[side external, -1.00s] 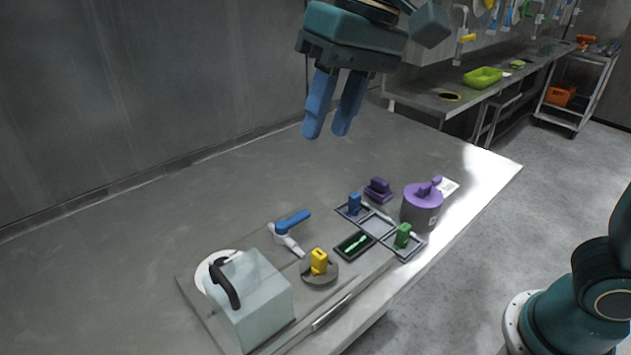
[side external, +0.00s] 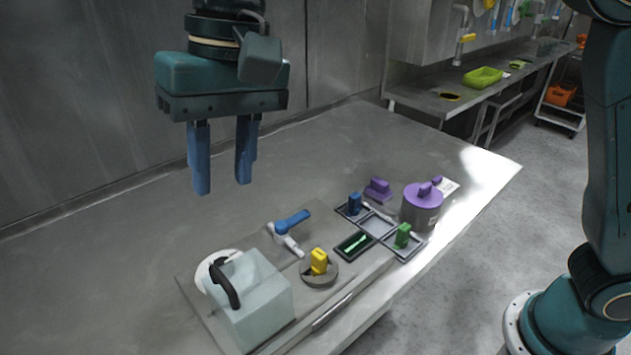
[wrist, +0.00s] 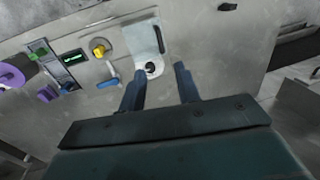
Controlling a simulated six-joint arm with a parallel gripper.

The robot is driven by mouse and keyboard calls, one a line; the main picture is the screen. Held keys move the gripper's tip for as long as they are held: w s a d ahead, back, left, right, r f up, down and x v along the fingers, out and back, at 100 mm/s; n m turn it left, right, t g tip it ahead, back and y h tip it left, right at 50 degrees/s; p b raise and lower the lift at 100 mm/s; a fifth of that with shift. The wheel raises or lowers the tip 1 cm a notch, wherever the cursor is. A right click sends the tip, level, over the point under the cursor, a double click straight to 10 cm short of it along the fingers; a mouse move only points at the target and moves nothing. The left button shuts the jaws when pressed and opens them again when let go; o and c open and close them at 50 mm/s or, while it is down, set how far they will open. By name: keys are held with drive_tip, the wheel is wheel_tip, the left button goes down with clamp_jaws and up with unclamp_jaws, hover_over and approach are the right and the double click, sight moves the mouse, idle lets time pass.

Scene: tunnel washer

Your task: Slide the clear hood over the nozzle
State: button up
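The clear hood (side external: 262,308) is a boxy, see-through cover with a curved black handle (side external: 226,284), standing at the front left of the bench panel. A white round piece (side external: 203,272) shows just behind and left of it, partly hidden; in the wrist view a white disc with a dark centre (wrist: 158,73) lies at the edge of the pale hood (wrist: 139,40). I cannot tell for certain which part is the nozzle. My gripper (side external: 223,187) is open and empty, in the air above and behind the hood. Its fingers also show apart in the wrist view (wrist: 160,70).
A blue-handled white lever (side external: 290,225) and a yellow knob (side external: 319,261) stand close to the hood's right. Further right are a dark display (side external: 354,245), a framed tray with blue and green pieces, and a purple-lidded pot (side external: 421,208). The bench behind is clear.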

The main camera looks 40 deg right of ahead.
sight(223, 277)
drive_tip(key=shift+f, duration=0.1)
drive_tip(key=shift+a+f, duration=0.45)
drive_tip(key=shift+f, duration=1.75)
drive_tip(key=shift+a+f, duration=0.4)
drive_tip(key=shift+f, duration=1.8)
drive_tip(key=shift+a+f, duration=0.45)
drive_tip(key=shift+f, duration=1.75)
clamp_jaws()
